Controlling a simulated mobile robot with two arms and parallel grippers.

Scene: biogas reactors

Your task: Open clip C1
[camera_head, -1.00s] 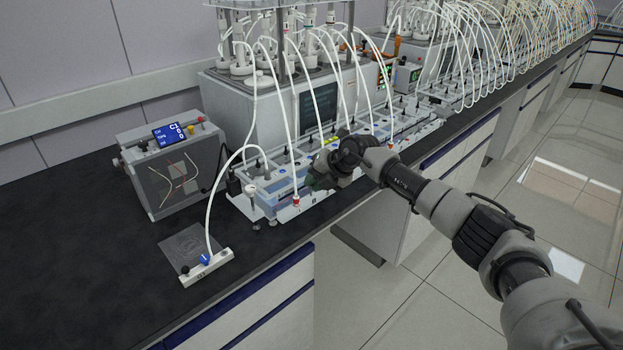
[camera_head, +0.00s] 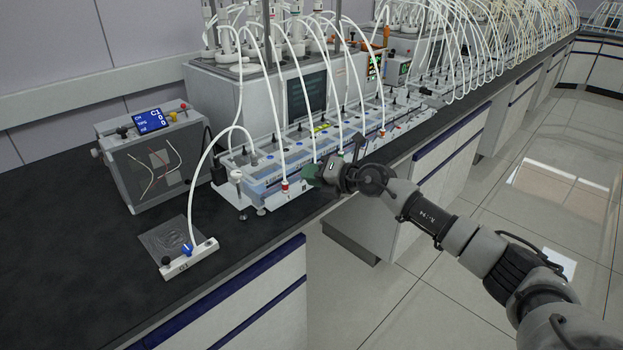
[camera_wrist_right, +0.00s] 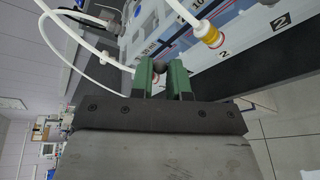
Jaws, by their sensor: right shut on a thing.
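My right gripper (camera_head: 312,173) is at the front edge of the nearest reactor tray (camera_head: 262,172), low over its white front strip. In the right wrist view the green fingers of my right gripper (camera_wrist_right: 163,76) are closed around a small dark round knob (camera_wrist_right: 159,67). I cannot read a C1 mark on this knob, and my gripper hides it in the head view. A red-and-white tube fitting (camera_head: 285,186) stands just left of the gripper. The control box display (camera_head: 161,120) reads C1. My left gripper is not in view.
A white block (camera_head: 188,259) with a blue valve and a black knob lies near the bench's front edge, joined to a white tube (camera_head: 193,205). A yellow fitting (camera_wrist_right: 207,33) is close by in the wrist view.

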